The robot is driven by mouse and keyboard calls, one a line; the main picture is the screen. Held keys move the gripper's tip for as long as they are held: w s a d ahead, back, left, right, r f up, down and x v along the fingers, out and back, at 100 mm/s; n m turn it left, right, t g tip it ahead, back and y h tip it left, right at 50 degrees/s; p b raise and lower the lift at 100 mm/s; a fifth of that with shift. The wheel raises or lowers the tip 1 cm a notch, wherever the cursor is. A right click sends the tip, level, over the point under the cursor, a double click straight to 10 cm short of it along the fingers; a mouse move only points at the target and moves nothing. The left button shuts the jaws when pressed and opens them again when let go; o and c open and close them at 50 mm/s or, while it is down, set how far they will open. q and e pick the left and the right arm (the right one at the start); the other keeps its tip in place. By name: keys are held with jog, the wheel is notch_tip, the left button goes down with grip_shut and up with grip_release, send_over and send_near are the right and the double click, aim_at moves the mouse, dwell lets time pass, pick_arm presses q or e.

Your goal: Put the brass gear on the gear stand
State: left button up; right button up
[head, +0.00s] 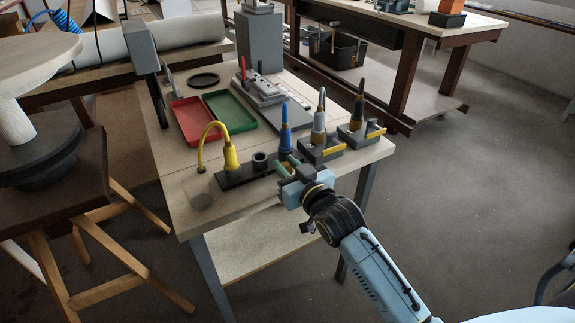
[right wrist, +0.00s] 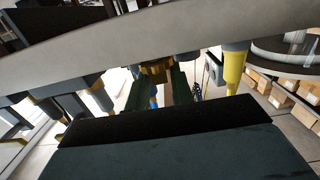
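My right gripper (head: 288,166) reaches in over the front edge of the work table, beside the black base of the blue-topped tool (head: 285,138). In the right wrist view its two green fingers (right wrist: 160,88) stand apart, with a gap between them. A brass-coloured, notched piece (right wrist: 156,70) shows at the fingertips; it may be the brass gear, and I see no grip on it. In the head view a brownish band shows low on the blue-topped tool. I cannot tell for sure which item is the gear stand. My left gripper is not in view.
A yellow tool with a curved hose (head: 231,160) and a small black ring (head: 259,160) stand left of the gripper. Grey (head: 319,130) and dark (head: 357,115) upright tools stand to the right. Red (head: 198,121) and green (head: 230,108) trays lie behind.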

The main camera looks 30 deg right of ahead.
jog(key=shift+o, duration=1.3)
jog(key=shift+r, duration=0.15)
